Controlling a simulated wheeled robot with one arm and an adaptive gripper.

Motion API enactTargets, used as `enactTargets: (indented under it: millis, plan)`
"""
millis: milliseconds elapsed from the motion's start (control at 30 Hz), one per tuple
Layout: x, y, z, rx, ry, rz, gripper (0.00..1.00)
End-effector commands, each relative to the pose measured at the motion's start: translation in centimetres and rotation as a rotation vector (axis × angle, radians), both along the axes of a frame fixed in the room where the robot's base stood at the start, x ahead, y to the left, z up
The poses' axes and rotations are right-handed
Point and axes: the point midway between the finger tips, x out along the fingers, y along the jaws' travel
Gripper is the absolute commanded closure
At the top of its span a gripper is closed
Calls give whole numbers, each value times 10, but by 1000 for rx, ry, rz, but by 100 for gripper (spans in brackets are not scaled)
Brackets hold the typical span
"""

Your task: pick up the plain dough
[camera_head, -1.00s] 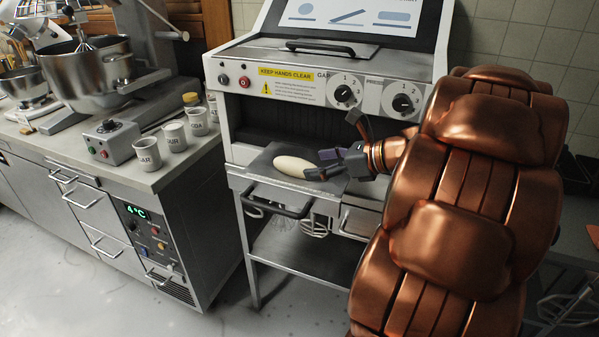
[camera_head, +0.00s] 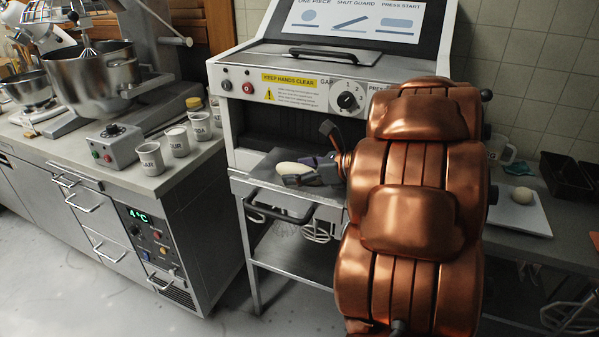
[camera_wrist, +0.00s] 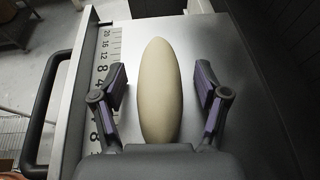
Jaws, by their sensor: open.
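A smooth, pale, elongated dough (camera_head: 290,168) lies on the grey plate (camera_head: 262,165) at the front of the machine. It also shows in the wrist view (camera_wrist: 160,85), pointing away from my palm. My gripper (camera_head: 309,171) is open, with its two fingers (camera_wrist: 161,80) on either side of the dough. Gaps show between the dough and both fingers. The dough's near end reaches my palm, and I cannot tell whether they touch. In the head view my gripper hides part of the dough.
The machine's front bar (camera_head: 280,212) runs along the plate's edge. White cups (camera_head: 177,143) and a steel mixing bowl (camera_head: 95,80) stand on the left counter.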

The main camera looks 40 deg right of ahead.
Motion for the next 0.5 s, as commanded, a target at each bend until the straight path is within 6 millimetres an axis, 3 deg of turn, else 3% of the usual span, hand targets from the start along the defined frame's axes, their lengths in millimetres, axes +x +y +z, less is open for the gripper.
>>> enactTargets:
  millis: [167,500]
  plan:
    - [0,0,0,0,0,0,27]
    - [0,0,0,1,1,1,63]
